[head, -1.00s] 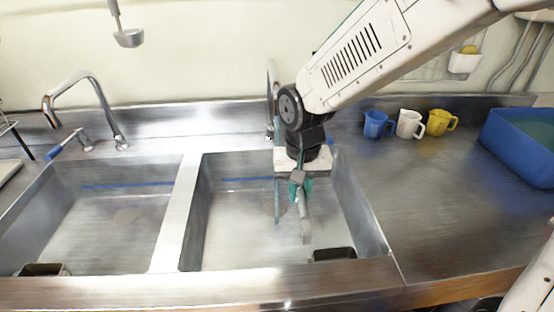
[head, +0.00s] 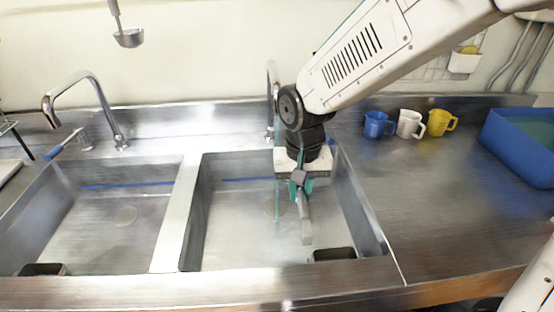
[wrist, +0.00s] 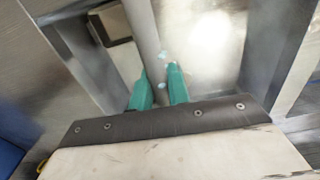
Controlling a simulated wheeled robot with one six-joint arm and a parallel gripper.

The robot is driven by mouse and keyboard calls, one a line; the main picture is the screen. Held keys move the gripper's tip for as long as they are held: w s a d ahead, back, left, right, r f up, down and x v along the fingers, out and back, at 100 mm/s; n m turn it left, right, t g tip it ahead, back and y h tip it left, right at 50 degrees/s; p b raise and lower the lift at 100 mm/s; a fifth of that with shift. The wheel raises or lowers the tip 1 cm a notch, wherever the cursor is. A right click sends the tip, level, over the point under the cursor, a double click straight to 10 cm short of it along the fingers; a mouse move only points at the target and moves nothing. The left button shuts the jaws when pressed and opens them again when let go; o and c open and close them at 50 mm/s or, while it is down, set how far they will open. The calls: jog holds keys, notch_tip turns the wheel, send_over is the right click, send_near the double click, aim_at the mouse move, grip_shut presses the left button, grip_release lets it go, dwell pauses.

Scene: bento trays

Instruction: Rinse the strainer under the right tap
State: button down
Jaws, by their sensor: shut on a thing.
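My gripper (head: 301,187) is over the right sink (head: 235,245), its green fingers pointing down. It is shut on a grey handle, which I take to be the strainer (head: 306,226); the handle slants down toward the front of the sink. In the wrist view the grey handle (wrist: 143,30) runs between the green fingertips (wrist: 160,85). No mesh or bowl of the strainer can be made out. The right tap (head: 272,75) stands behind my arm, partly hidden. A thin bluish vertical stream (head: 277,205) shows below it, just left of the handle. Small pale blue spots show by the fingertips in the wrist view.
The left sink (head: 85,235) has its own tap (head: 75,90). A dark block (head: 333,254) sits at the right sink's front right. Blue (head: 375,126), white (head: 408,124) and yellow (head: 439,122) mugs and a blue tub (head: 515,155) stand right. A ladle (head: 128,38) hangs upper left.

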jog(key=s+d+r, duration=0.2)
jog(key=s+r, duration=0.2)
jog(key=shift+s+d, duration=0.2)
jog(key=shift+d, duration=0.05)
dwell(0.5)
dwell(0.6)
